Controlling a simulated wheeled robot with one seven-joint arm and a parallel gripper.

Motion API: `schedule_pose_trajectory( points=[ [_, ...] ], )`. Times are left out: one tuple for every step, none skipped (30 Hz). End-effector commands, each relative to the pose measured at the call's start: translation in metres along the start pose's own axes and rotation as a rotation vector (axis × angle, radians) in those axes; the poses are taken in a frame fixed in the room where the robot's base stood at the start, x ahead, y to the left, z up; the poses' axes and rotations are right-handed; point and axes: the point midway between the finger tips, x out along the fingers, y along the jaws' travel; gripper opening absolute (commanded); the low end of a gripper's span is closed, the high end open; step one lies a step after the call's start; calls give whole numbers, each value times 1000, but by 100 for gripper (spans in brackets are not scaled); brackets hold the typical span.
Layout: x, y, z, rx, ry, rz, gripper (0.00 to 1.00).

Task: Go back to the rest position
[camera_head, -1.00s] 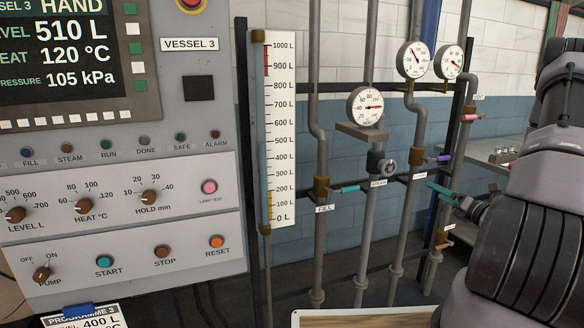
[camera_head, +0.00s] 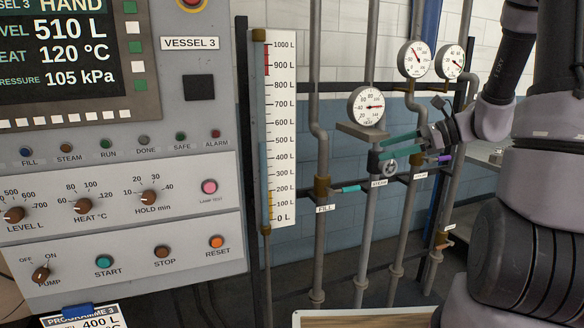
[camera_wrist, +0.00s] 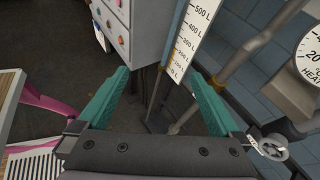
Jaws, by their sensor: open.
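My gripper (camera_head: 384,147) is at the right of the head view, in front of the pipes, near the steam valve's round handwheel (camera_head: 389,168). Its two teal fingers point left and stand apart. In the wrist view my gripper (camera_wrist: 158,73) is open, with nothing between the fingers. Whether a finger touches the handwheel or pipe cannot be told from the head view; in the wrist view the space between the tips shows only floor, cabinet and pipe further off.
The control panel (camera_head: 110,215) of vessel 3 fills the left. A level scale (camera_head: 284,130) stands beside it. The pipes carry dial gauges (camera_head: 366,106) and a teal fill lever (camera_head: 347,189). A wooden-topped board (camera_head: 360,320) lies at the bottom. The wrist view shows a pink frame (camera_wrist: 45,100).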

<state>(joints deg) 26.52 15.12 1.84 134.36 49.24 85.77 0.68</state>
Motion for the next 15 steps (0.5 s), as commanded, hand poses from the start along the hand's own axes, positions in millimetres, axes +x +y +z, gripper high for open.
schedule_pose_trajectory(
  points=[
    [1,18,16,-107,60,48,100],
    [2,28,22,-166,95,77,100],
    [1,40,30,-246,143,112,100],
    [-1,50,34,-306,180,137,100],
    [-2,59,38,-367,216,161,100],
    [-5,70,44,-448,263,189,100],
    [-8,78,48,-509,299,210,100],
    [-11,85,51,-572,335,229,100],
    [-15,94,55,-655,383,252,100],
    [-19,101,58,-717,418,268,100],
    [-23,106,62,-780,454,282,100],
    [-29,113,66,-864,501,297,100],
    [-34,118,69,-928,536,308,100],
    [-39,123,72,-991,572,317,100],
    [-46,128,76,-1076,619,327,100]
  ],
)
